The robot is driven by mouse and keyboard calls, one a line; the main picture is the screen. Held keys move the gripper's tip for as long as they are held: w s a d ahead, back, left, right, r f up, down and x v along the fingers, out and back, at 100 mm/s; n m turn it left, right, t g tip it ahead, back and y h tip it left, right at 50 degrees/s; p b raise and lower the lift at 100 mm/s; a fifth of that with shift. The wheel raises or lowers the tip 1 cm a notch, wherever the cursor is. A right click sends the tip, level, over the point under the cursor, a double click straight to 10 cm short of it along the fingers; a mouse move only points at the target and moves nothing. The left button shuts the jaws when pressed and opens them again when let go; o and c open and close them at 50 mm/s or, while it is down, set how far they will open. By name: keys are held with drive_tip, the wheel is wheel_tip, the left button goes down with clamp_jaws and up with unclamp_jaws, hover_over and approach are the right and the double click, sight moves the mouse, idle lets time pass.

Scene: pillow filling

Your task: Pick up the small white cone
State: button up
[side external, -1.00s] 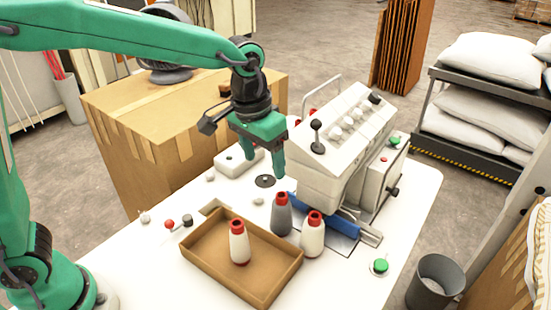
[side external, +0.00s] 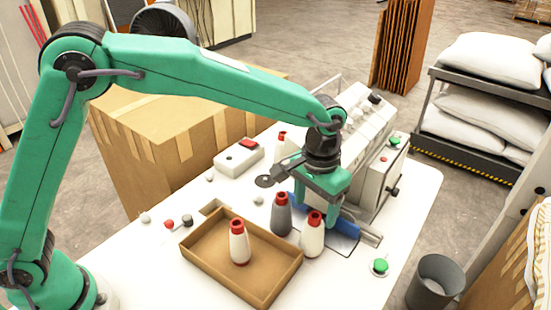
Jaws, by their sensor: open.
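A small white cone with a red top (side external: 238,246) stands upright in the brown tray (side external: 212,277). A second white cone with a red top (side external: 312,238) stands on the white table, right of the tray. A dark grey cone with a red top (side external: 281,217) stands beside it. I cannot tell for certain which white cone is the small one. My gripper (side external: 316,210) is open and points down, just above and behind the white cone on the table. The fingertips are partly hidden, and I cannot tell whether they touch anything.
The sewing machine (side external: 365,135) stands behind my gripper, with a blue part at its base. Another red-topped cone (side external: 282,139) shows behind, partly hidden. The table's front right is mostly clear, with a green button (side external: 380,266).

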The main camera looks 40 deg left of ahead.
sight(312, 227)
drive_tip(key=shift+f, duration=3.6)
drive_tip(key=c, duration=1.2)
